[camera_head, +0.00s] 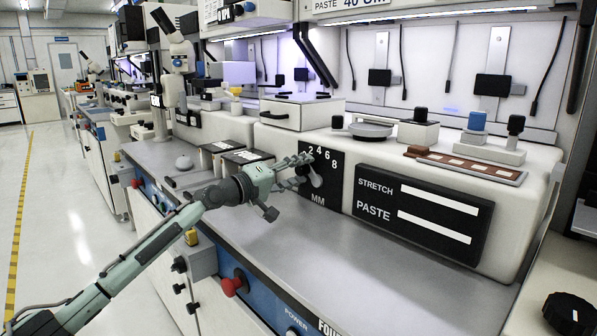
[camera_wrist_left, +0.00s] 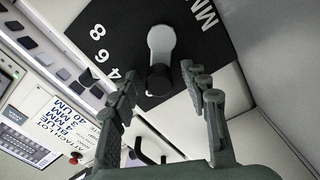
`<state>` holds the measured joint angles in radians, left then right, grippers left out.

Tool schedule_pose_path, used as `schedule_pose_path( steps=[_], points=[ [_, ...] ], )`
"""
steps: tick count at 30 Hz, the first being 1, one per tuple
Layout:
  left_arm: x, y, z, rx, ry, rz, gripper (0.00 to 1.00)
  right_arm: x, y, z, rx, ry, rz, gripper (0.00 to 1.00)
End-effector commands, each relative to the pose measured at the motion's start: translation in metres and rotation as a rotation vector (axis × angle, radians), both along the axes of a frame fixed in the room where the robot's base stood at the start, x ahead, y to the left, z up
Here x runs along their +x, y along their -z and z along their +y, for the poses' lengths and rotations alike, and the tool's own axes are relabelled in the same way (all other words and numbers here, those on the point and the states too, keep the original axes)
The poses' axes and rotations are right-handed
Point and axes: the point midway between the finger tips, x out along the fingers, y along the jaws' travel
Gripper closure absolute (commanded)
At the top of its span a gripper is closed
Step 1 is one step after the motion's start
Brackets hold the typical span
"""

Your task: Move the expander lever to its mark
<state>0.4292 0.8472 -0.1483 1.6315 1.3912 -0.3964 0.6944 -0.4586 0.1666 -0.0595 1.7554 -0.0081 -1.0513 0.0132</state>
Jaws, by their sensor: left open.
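The expander lever (camera_head: 316,179) is on a black dial panel (camera_head: 330,194) with white numbers 2, 4, 6, 8 and the letters MM. In the left wrist view the lever (camera_wrist_left: 161,42) is a light grey arm with a dark knob (camera_wrist_left: 158,80). The knob end points toward the low end of the scale. My left gripper (camera_head: 300,169) is in front of the panel, open, with one finger on each side of the knob. I cannot tell whether the fingers touch it. The 2 is hidden in the left wrist view. My right gripper is not in view.
A black STRETCH and PASTE panel (camera_head: 420,213) is right of the dial. The grey bench top (camera_head: 390,285) is clear in front. A red knob (camera_head: 232,284) sticks out from the bench front. Dark-topped blocks (camera_head: 246,157) stand left of the gripper.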

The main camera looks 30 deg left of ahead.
Motion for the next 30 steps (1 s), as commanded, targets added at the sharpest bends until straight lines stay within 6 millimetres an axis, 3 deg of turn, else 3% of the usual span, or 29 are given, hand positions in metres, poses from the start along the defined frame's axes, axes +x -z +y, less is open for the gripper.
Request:
schedule_pose_path(
  steps=[7,21,30],
  points=[
    [-0.016,0.002,0.006,0.002,-0.001,0.002,0.54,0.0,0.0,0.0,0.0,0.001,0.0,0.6],
    [-0.093,0.002,0.032,-0.001,0.001,0.004,0.54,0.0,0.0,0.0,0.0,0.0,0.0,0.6],
    [-0.113,0.0,0.039,-0.001,0.001,0.001,0.54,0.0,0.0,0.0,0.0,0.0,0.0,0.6]
  ],
)
